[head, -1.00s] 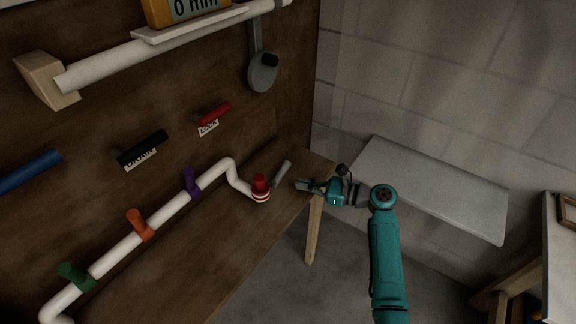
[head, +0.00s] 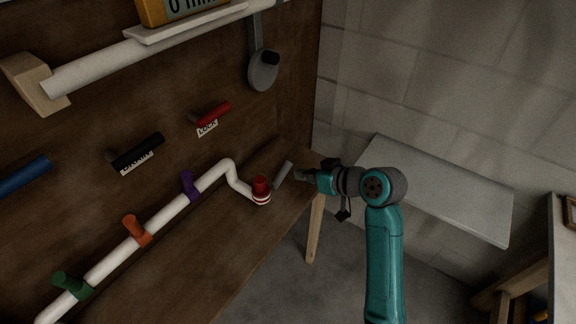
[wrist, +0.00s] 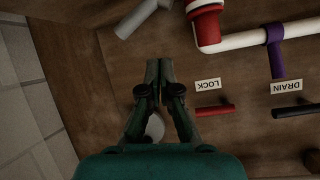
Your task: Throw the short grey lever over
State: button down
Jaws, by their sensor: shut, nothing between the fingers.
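The short grey lever (head: 282,172) stands tilted at the right end of the wooden bench, just right of the red cap (head: 261,185) on the white pipe. In the wrist view the grey lever (wrist: 138,18) is at the top, beyond my fingertips and a little left of them. My gripper (head: 298,175) is just right of the lever in the head view, its fingers pointing left. In the wrist view my gripper (wrist: 160,65) has its fingertips together and empty, with a gap between it and the lever. Whether they touch in depth is hard to tell.
The white pipe carries purple (head: 190,184), orange (head: 137,230) and green (head: 72,284) handles. Red LOCK (head: 212,113) and black DRAIN (head: 138,150) handles are on the back board. A grey disc (head: 263,72) hangs above. A pale shelf (head: 440,185) is at right.

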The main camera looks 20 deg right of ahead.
notch_tip(320, 180, up, 3)
jog(key=s+n+h, duration=0.1)
jog(key=n+h, duration=0.1)
jog(key=n, duration=0.4)
send_over(289, 168)
jog(key=s+a, duration=0.2)
jog(key=s, duration=0.2)
notch_tip(289, 168, down, 5)
jog(key=shift+t, duration=0.3)
jog(key=w+f, duration=0.1)
jog(key=w+d+f, duration=0.1)
jog(key=f, duration=0.1)
jog(key=shift+f, duration=0.25)
jog(key=shift+w+d+f+m+g+y, duration=0.45)
jog(key=shift+d+m+g+y, duration=0.15)
jog(key=shift+y, duration=0.1)
jog(key=shift+w+d+f+m+g+y, duration=0.1)
jog(key=shift+d+f+m+g+y, duration=0.1)
jog(key=shift+f+m+g+y, duration=0.25)
jog(key=shift+r, duration=0.1)
